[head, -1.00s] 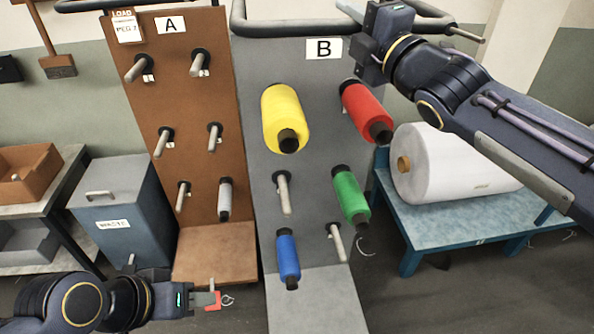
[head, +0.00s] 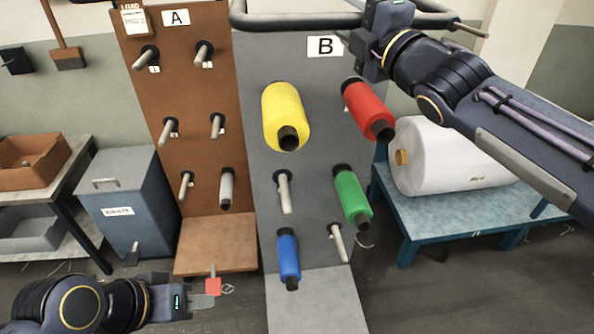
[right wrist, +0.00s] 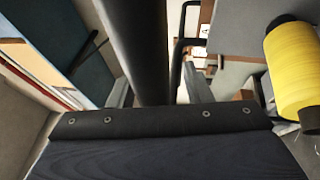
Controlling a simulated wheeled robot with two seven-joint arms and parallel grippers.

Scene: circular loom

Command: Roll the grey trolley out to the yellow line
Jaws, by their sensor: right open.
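The grey trolley (head: 262,90), marked B, stands upright in the middle of the head view, with a dark tubular handle (head: 290,25) along its top. It carries yellow (head: 283,110), red (head: 366,105), green (head: 350,192) and blue (head: 288,258) spools on pegs. My right gripper (head: 358,45) is open at the handle's right part; its fingertips are hardly seen. The right wrist view shows a dark bar (right wrist: 137,45) close up and the yellow spool (right wrist: 292,70). My left gripper (head: 198,301) is low at the left, near a small red piece (head: 213,286); its jaws are unclear. No yellow line shows.
A brown trolley (head: 190,95) marked A stands close at the left, by a blue-grey bin (head: 130,200). A blue table (head: 440,222) with a white roll (head: 450,155) stands close at the right. Some floor shows on both sides.

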